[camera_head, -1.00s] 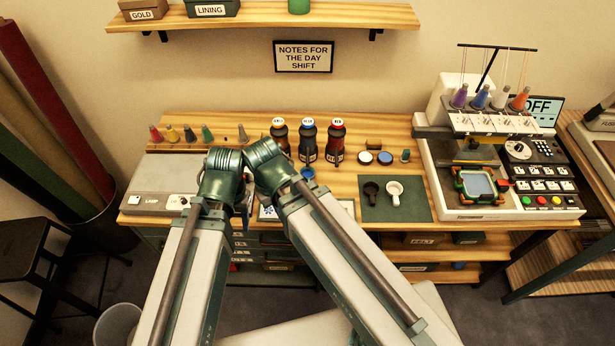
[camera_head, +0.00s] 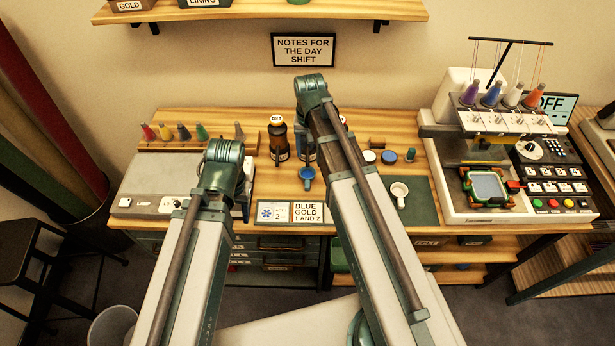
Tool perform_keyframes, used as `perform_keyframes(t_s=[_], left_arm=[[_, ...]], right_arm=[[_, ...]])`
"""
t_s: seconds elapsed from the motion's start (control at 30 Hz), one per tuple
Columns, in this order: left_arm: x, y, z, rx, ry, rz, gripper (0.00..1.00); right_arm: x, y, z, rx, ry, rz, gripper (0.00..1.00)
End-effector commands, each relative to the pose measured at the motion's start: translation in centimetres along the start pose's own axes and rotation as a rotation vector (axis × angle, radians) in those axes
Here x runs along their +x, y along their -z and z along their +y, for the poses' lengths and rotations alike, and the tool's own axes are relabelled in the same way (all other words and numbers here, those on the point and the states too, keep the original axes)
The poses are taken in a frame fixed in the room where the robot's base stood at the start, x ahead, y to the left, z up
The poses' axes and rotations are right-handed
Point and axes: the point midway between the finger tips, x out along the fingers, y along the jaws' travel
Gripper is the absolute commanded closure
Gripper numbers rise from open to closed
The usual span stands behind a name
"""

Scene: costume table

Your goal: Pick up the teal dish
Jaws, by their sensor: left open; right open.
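A small blue to teal dish with a short handle (camera_head: 307,173) sits on the wooden table (camera_head: 275,205), just left of my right arm. It is the only dish of about that colour I see. A white dish with a handle (camera_head: 399,191) lies on the dark green mat (camera_head: 421,212). My two arms reach up from the bottom of the view. I cannot make out either gripper's fingers; they are hidden behind the arm links. My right arm covers the left part of the mat.
A dark bottle (camera_head: 278,142) stands behind the dish; others are partly hidden by my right arm. The embroidery machine (camera_head: 450,185) is at right, a lamp box (camera_head: 150,190) at left. Cards (camera_head: 306,212) lie at the front edge.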

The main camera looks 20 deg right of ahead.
Motion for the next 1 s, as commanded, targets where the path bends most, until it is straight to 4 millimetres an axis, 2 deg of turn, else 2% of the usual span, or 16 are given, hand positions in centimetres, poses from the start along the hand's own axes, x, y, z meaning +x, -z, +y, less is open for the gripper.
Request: perform_keyframes(t_s=[0.27,0.8,1.0], left_arm=[[1.3,0.1,0.1,0.0,0.0,0.0,0.5],[8.4,0.5,0.8,0.0,0.0,0.0,0.5],[8.6,0.5,0.8,0.0,0.0,0.0,0.5]], right_arm=[[1.3,-0.1,-0.1,-0.002,0.0,0.0,0.43],[8.5,-0.2,-0.1,-0.003,0.0,0.0,0.43],[8.6,-0.2,-0.1,-0.003,0.0,0.0,0.43]])
